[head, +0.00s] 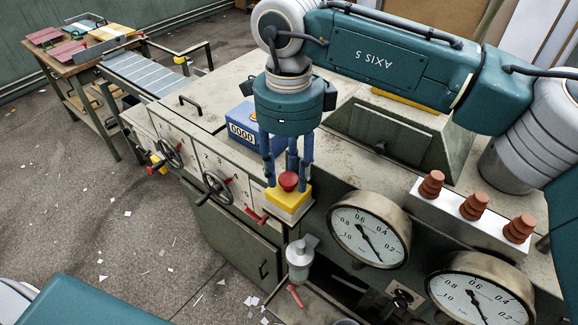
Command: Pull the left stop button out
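A red mushroom-shaped stop button (288,181) sits on a yellow box (287,203) at the front edge of the machine top. My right gripper (289,180) points straight down over it from the teal arm. Its blue fingers stand around the button, with the red cap showing between them. Narrow gaps seem to show between the cap and the fingers, so the gripper looks open. The far side of the button is partly hidden by the fingers. My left gripper is out of view; only part of my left arm shows at the bottom left.
A blue counter box (242,128) stands just left of my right gripper. Handwheels (217,187) and a red lever (257,216) project from the machine's front. Two round gauges (369,229) and a white block with brown insulators (474,206) stand to the right.

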